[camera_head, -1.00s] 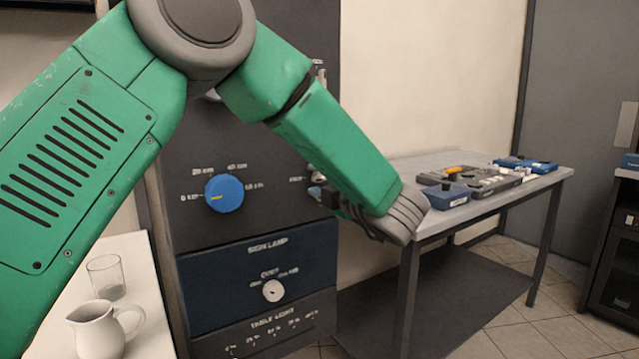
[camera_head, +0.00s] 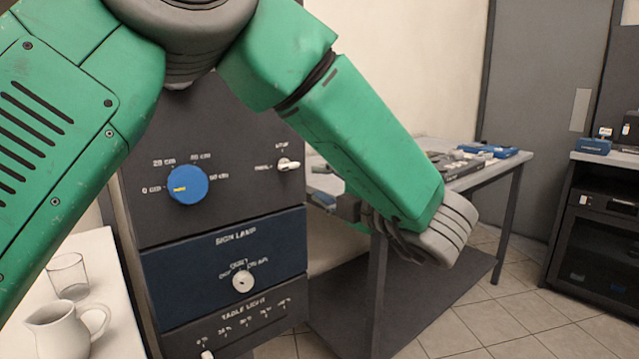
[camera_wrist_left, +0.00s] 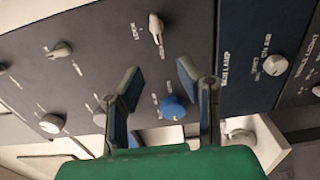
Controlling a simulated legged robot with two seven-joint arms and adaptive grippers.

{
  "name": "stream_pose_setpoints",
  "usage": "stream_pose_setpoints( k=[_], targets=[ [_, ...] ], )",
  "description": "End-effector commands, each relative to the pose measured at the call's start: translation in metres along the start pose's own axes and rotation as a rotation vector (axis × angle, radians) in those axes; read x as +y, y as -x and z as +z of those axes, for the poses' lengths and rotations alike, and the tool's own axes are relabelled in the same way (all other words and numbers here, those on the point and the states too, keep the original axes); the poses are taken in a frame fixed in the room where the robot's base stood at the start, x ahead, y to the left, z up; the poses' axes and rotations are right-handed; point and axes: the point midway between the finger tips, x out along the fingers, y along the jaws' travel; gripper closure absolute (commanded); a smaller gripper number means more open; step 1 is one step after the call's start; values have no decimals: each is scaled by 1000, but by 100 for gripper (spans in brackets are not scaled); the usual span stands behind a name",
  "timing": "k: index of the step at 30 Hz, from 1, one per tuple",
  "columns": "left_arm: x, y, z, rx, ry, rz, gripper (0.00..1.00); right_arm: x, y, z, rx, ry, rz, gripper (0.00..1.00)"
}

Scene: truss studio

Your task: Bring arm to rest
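My green left arm crosses the head view from the left, in front of the control panel. My left gripper (camera_head: 330,203) is partly hidden behind its wrist, to the right of the panel. In the left wrist view my left gripper (camera_wrist_left: 158,85) is open, with two dark blue-padded fingers apart and nothing held between them. The blue dial (camera_head: 187,185) on the panel also shows in the wrist view (camera_wrist_left: 174,108), behind the fingers and near the right one. My right gripper is in neither view.
The dark panel (camera_head: 145,225) has a toggle switch (camera_head: 288,164) and a white sign-lamp knob (camera_head: 242,281). A glass (camera_head: 67,276) and white jug (camera_head: 62,332) stand on a white table at left. A grey table (camera_head: 505,160) holds devices at right. A black cabinet (camera_head: 600,230) stands farther right.

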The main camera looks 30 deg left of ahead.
Motion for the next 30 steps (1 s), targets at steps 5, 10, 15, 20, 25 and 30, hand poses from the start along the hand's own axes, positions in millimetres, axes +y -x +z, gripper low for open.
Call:
stream_pose_setpoints(
  k=[5, 10, 15, 20, 25, 30],
  targets=[
    [0, 0, 0, 0, 0, 0, 69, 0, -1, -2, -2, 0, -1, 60],
    [0, 0, 0, 0, -1, 1, 69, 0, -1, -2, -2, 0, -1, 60],
    [-29, -10, 10, -92, -122, 10, 69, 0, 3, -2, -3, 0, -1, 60],
    [-126, -22, 25, -396, -517, 13, 69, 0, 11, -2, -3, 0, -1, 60],
    [-253, -7, -4, -780, -1008, -25, 69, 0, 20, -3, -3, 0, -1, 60],
    [-354, 28, -78, -1147, -1424, -96, 69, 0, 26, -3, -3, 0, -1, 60]
  ],
)
